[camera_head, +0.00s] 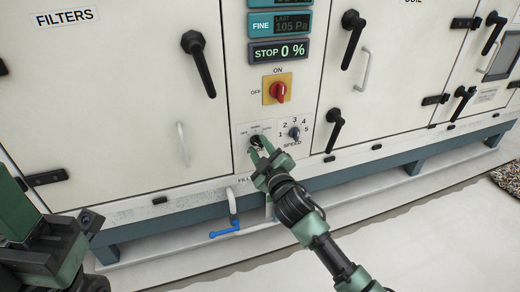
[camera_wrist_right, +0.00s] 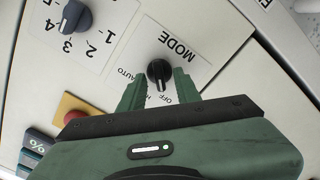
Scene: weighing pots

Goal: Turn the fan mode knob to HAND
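The fan mode knob (camera_wrist_right: 158,70) is a small black knob above the word MODE on the white panel. AUTO and OFF are readable beside it in the wrist view; the label between them is mostly hidden by a finger. Its pale pointer mark appears to lie between OFF and that hidden label. My right gripper (camera_wrist_right: 159,88) is open, with one green fingertip on each side of the knob; contact cannot be told. In the head view my right gripper (camera_head: 259,145) largely covers the knob. My left gripper (camera_head: 85,220) is at the lower left, its fingers unclear.
The numbered speed knob (camera_head: 294,133) is just right of the mode knob. A red switch (camera_head: 278,91) on a yellow plate and displays (camera_head: 279,52) are above. Black door handles (camera_head: 198,63) stick out on both sides. A blue-handled valve (camera_head: 225,233) is below. The floor in front is clear.

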